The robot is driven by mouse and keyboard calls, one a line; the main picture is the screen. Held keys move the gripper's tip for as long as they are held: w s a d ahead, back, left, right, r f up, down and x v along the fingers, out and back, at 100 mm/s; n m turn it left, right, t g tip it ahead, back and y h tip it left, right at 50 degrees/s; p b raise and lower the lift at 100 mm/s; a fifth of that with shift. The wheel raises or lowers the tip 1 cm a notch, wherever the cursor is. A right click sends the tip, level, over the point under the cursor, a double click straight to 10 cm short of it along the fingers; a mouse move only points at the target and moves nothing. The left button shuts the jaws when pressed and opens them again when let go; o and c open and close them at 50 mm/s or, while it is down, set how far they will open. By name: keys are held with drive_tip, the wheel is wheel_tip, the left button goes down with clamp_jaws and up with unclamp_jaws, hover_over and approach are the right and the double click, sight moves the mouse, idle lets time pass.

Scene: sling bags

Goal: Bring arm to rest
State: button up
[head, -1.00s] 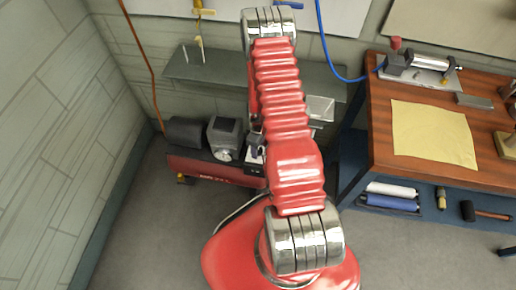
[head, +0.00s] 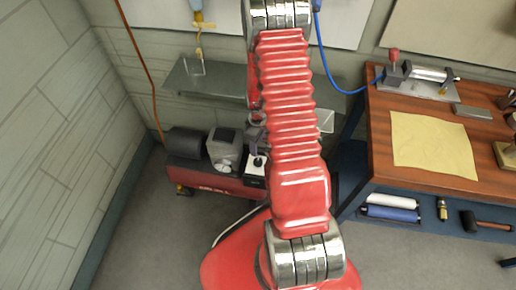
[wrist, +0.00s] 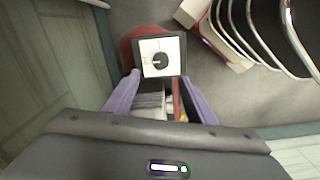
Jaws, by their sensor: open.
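My red ribbed arm (head: 292,130) rises through the middle of the head view, between a lower chrome joint (head: 305,260) and an upper chrome joint (head: 277,14) at the top edge. In the wrist view my gripper (wrist: 160,98) shows two purple fingers spread apart, open, with nothing held between them. Past the fingertips is a dark-framed white panel with a black dial (wrist: 162,58).
A red compressor (head: 215,180) stands on the floor by the back wall, under a grey shelf (head: 215,82). A wooden workbench (head: 385,160) with a yellow cloth (head: 432,140) is at the right. A blue hose (head: 325,60) hangs beside the arm. Floor at left is clear.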

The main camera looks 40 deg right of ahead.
drive_tip(key=shift+r, duration=0.6)
drive_tip(key=shift+s+m, duration=0.1)
drive_tip(key=shift+m, duration=0.2)
drive_tip(key=s+a+r+m+g+y, duration=0.1)
drive_tip(key=s+a+r+m+g, duration=0.15)
drive_tip(key=s+m, duration=0.2)
drive_tip(key=s+a+r+t, duration=0.2)
drive_tip(key=a+r, duration=0.4)
drive_tip(key=r, duration=0.7)
drive_tip(key=s+a+r+t, duration=0.3)
drive_tip(key=a+r, duration=0.4)
drive_tip(key=r, duration=0.6)
drive_tip(key=s+a+r+t+h, duration=0.1)
drive_tip(key=s+a+r+t, duration=0.2)
drive_tip(key=r, duration=1.1)
drive_tip(key=s+a, duration=0.2)
drive_tip(key=a, duration=0.1)
drive_tip(key=shift+a, duration=0.4)
